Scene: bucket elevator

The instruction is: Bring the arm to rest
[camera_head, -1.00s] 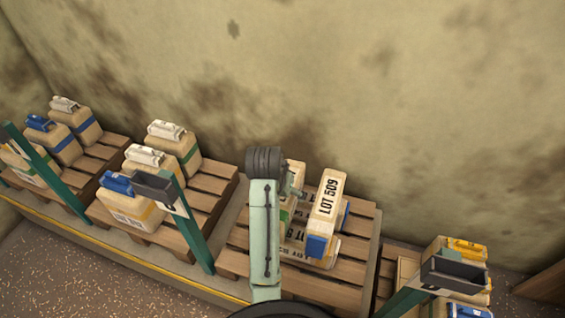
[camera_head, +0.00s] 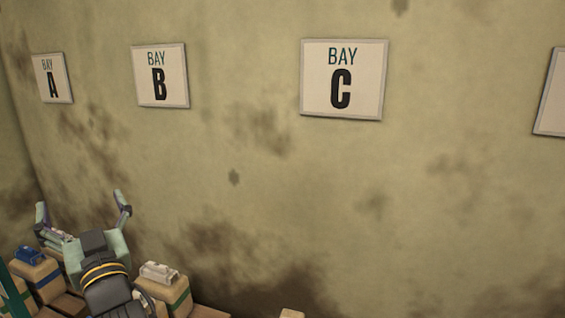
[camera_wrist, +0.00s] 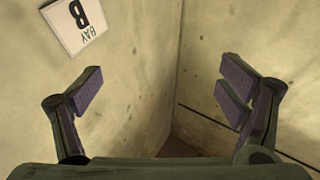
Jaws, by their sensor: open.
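My gripper (camera_head: 82,215) is at the lower left of the head view, raised in front of the wall and above the sacks. Its two fingers are spread wide with nothing between them. In the wrist view my gripper (camera_wrist: 160,90) also shows open and empty, facing a corner where two walls meet. The rest of my arm is mostly out of the head view.
Signs for Bay A (camera_head: 52,78), Bay B (camera_head: 160,76) and Bay C (camera_head: 342,79) hang on the stained wall (camera_head: 250,200). A sack with a green band (camera_head: 172,292) and one with a blue band (camera_head: 38,280) stand near my gripper.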

